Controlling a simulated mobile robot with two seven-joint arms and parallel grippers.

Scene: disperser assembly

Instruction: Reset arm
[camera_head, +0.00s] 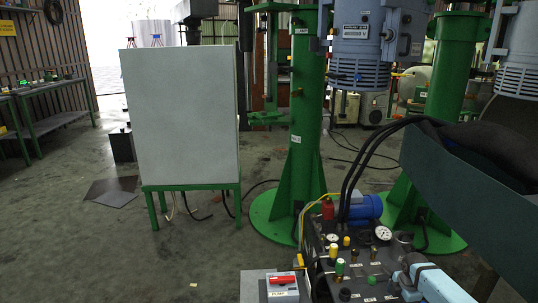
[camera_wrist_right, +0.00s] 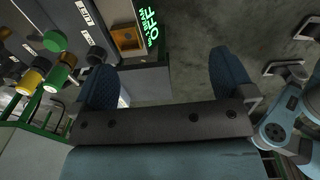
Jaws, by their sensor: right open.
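My right gripper (camera_wrist_right: 163,77) shows in the right wrist view with its two blue fingers wide apart. It is open, with no object held between the fingers. Beyond it are a dark panel and a glowing green marking (camera_wrist_right: 147,32). In the head view a light-blue part of my right arm (camera_head: 435,287) is at the lower right, beside the gauge panel; its fingers cannot be made out there. My left gripper is not in view.
The hydraulic panel (camera_head: 345,272) carries gauges, coloured knobs and a blue motor (camera_head: 365,209). A small box with a red switch (camera_head: 282,284) stands left of it. Green columns (camera_head: 304,120) and a grey cabinet (camera_head: 182,115) stand behind. The floor at left is mostly free.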

